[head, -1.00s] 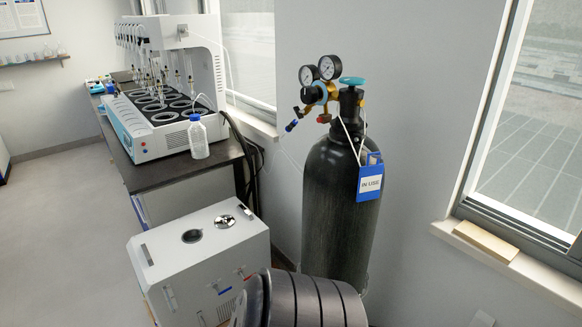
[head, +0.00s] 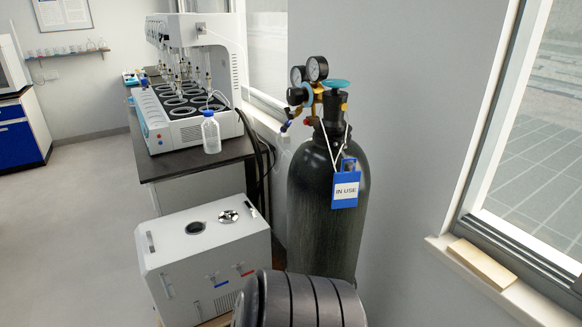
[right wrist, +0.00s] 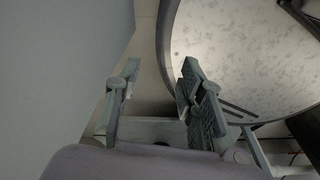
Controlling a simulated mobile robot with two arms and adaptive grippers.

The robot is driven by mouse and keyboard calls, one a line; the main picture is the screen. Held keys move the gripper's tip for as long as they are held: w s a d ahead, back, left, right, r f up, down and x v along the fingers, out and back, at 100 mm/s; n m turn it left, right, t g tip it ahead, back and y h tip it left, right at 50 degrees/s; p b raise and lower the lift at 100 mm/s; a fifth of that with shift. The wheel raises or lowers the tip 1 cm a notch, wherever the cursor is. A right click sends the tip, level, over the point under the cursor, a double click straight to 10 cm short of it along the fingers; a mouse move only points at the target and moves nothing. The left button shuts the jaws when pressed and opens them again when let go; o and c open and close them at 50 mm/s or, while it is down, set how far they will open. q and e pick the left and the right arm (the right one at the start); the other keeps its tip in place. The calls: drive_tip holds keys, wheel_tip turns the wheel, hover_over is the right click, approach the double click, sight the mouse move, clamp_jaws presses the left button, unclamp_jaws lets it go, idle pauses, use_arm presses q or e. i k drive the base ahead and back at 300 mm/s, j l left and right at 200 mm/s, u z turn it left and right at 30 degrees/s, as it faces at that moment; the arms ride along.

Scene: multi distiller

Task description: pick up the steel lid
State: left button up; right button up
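The steel lid (head: 229,216) is a small shiny disc with a knob. It lies on top of the white chiller box (head: 210,248), right of the round dark opening (head: 195,227). My right gripper (right wrist: 158,78) shows in the right wrist view with its two fingers apart and nothing between them. The lid is not visible in that view. Part of my arm shows at the bottom of the head view, right of the box, but no gripper shows there. My left gripper is not in view.
A tall dark gas cylinder (head: 328,215) with gauges stands right of the box near the wall. Behind the box is a bench (head: 180,165) with the distiller (head: 185,110) and a clear bottle (head: 211,132). The floor (head: 90,220) on the left is clear.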

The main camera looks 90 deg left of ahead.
sight(229, 216)
drive_tip(key=u, duration=1.7)
